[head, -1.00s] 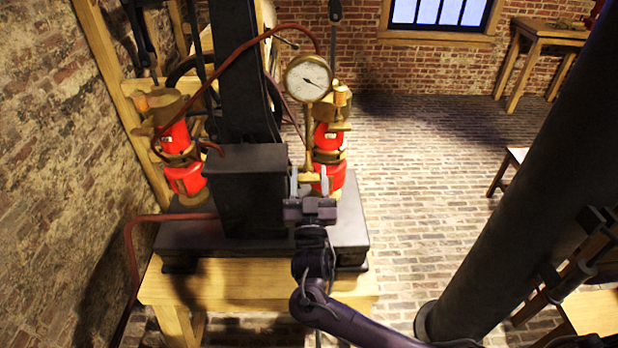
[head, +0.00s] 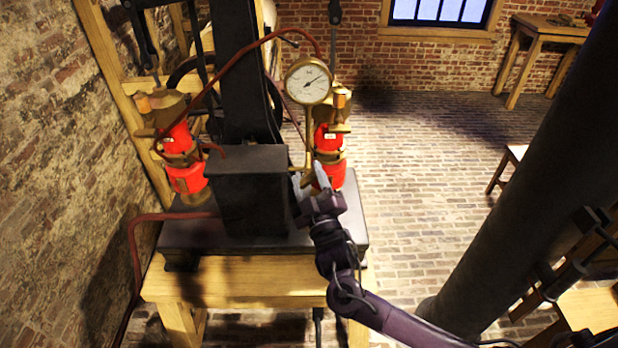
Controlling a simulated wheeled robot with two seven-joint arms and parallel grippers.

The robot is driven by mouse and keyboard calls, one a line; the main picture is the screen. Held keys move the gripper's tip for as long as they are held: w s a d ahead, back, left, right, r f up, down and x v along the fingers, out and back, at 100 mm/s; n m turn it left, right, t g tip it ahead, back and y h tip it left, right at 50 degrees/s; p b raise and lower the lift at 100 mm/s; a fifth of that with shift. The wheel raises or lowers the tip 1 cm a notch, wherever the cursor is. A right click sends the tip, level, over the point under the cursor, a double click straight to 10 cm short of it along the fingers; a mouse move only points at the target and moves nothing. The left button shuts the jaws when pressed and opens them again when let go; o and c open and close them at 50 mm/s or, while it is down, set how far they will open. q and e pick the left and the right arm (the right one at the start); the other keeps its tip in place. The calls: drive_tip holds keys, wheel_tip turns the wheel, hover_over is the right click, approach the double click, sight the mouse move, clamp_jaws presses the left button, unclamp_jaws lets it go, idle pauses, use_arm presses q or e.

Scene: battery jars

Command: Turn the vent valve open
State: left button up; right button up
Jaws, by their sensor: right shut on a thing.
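The vent valve (head: 307,177) is a small brass fitting at the foot of the brass pipe below a round white dial gauge (head: 308,81). My right gripper (head: 309,183) comes in from the lower right and is shut on the valve's handle. Its fingers hide most of the handle, so its exact angle is hard to see. The gripper is tilted, with its fingertips leaning to the left. The gauge needle points up and to the right. My left gripper is not in view.
Red pump cylinders (head: 188,178) (head: 330,140) stand on both sides of a dark box (head: 250,190) on a dark base plate. A wooden bench (head: 240,279) carries the machine. A dark red hose (head: 131,245) runs at left. A thick dark column (head: 530,165) stands at right.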

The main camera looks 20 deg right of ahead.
drive_tip(key=n+g+y, duration=0.1)
drive_tip(key=n, duration=0.2)
drive_tip(key=n+y, duration=0.1)
drive_tip(key=n, duration=0.2)
drive_tip(key=shift+g, duration=0.4)
drive_tip(key=shift+n+g, duration=0.8)
drive_tip(key=shift+n, duration=1.4)
drive_tip(key=shift+c, duration=0.2)
drive_tip(key=shift+o, duration=0.2)
drive_tip(key=shift+f, duration=0.1)
drive_tip(key=o, duration=0.7)
